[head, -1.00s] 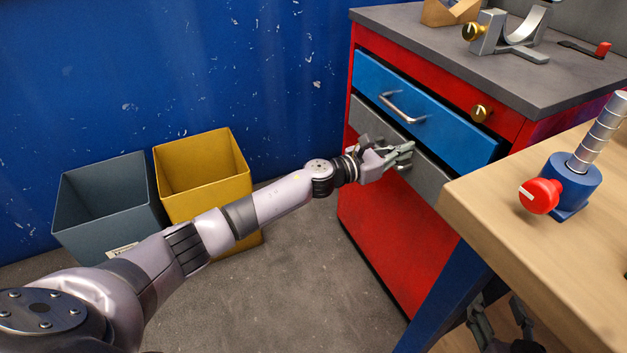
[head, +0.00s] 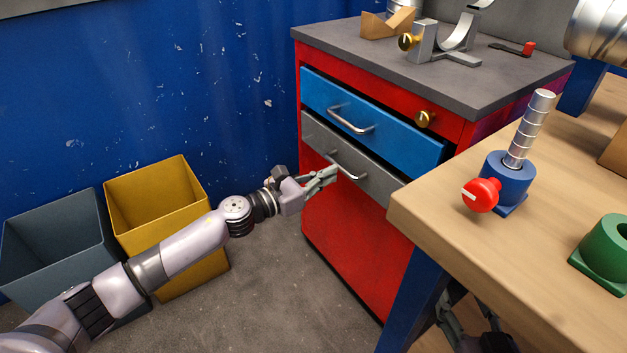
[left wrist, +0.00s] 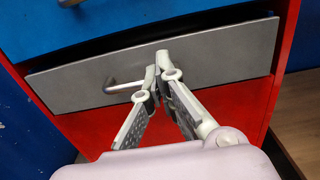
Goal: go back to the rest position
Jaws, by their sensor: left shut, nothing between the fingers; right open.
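My left gripper (head: 333,172) is shut and empty, in front of the grey lower drawer (head: 382,182) of the red cabinet. In the left wrist view the closed fingertips (left wrist: 160,72) overlap the right end of the handle (left wrist: 118,87). A dark gap shows above the grey drawer front (left wrist: 225,60). My right gripper (head: 462,325) is open, low under the workbench edge and partly hidden.
The blue drawer (head: 390,132) stands slightly out. The wooden workbench (head: 440,215) holds a blue fixture (head: 507,182) with a red knob and a green block (head: 605,245). Yellow (head: 160,195) and grey (head: 60,235) bins stand left near my left arm. Floor between bins and cabinet is clear.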

